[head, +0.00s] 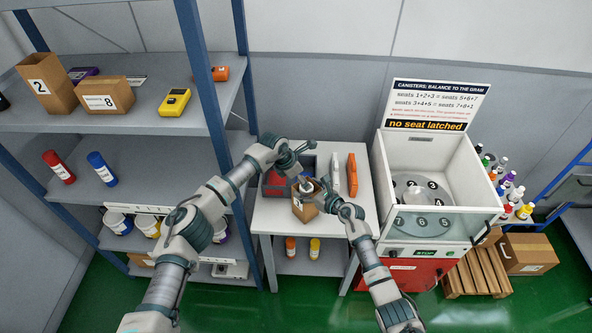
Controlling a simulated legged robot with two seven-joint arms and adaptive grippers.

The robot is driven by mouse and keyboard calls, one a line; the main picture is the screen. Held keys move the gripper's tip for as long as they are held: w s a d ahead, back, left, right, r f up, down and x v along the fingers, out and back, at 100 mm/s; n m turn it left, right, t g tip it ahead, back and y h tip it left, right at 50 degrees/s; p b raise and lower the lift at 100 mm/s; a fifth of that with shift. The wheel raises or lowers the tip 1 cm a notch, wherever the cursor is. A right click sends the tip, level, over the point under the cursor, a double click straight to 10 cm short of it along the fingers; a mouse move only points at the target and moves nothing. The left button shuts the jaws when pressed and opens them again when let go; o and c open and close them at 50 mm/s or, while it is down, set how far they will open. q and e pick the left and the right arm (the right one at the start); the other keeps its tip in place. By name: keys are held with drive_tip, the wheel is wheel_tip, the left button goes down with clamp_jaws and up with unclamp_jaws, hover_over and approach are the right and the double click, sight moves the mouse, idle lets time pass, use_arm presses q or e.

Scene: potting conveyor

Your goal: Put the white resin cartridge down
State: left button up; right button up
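A slim white cartridge (335,174) lies on the white bench (272,222), beside an orange one (353,169); no gripper is seen around it. My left gripper (307,158) is over the bench by the red and grey bins, to the left of the white cartridge; its fingers look spread with nothing clear between them. My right gripper (318,192) is low at a small cardboard box (301,211), below the white cartridge in the picture. A small pale item (306,186) shows at the box's top. Whether the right fingers grip anything is unclear.
A red bin (276,179) stands at the bench's left. To the right is a white open-topped machine (452,184) with numbered seats and a sign reading "no seat latched". A blue-posted shelf (140,148) stands left. The bench's front edge looks clear.

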drive_tip(key=shift+s, duration=0.2)
use_arm(q)
drive_tip(key=v, duration=0.6)
drive_tip(key=shift+s+d, duration=0.1)
drive_tip(key=shift+d, duration=0.05)
use_arm(e)
drive_tip(key=shift+f, duration=0.15)
drive_tip(key=o, duration=1)
drive_tip(key=shift+o, duration=0.2)
